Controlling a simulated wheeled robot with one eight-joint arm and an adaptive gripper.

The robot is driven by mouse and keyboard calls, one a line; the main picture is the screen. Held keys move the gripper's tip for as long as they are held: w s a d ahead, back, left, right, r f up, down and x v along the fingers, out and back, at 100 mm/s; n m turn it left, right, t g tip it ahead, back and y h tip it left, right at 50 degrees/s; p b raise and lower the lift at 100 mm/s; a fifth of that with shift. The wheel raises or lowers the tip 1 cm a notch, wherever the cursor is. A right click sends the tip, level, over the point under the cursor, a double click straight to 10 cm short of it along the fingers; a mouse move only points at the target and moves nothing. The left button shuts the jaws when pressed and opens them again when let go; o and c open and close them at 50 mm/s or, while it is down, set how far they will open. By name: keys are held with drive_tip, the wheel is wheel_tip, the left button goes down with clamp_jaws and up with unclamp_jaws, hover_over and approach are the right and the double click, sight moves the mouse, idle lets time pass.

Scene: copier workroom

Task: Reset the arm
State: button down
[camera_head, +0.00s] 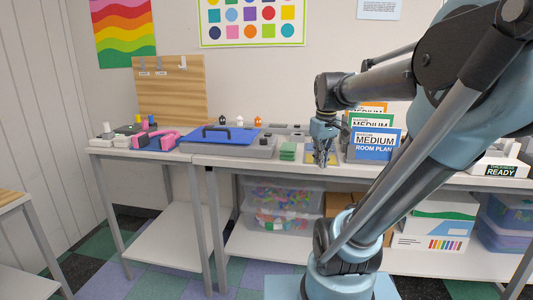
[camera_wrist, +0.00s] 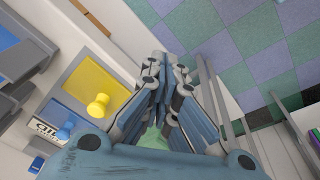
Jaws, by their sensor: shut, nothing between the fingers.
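My gripper (camera_head: 322,160) hangs fingers-down over the work table in the head view, at the end of my blue-grey arm. It is beside the upright "MEDIUM ROOM PLAN" cards (camera_head: 375,146) and in front of a small yellow and blue panel. In the wrist view my gripper (camera_wrist: 167,58) has its fingers drawn together, with nothing held. The yellow panel with its knob (camera_wrist: 96,82) lies to the left of the fingers, apart from them. My arm hides part of the table's right side in the head view.
A small green block (camera_head: 288,151) sits left of my gripper. A grey case with a blue lid (camera_head: 222,137) and pink items (camera_head: 158,138) stand farther left. A "READY" box (camera_head: 500,168) is at the right. Open floor lies in front.

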drive_tip(key=s+f+m, duration=0.5)
drive_tip(key=s+f, duration=0.8)
drive_tip(key=f, duration=0.2)
drive_tip(key=shift+d, duration=0.3)
drive_tip(key=shift+f, duration=0.1)
drive_tip(key=shift+w+f, duration=0.2)
drive_tip(key=shift+w, duration=0.25)
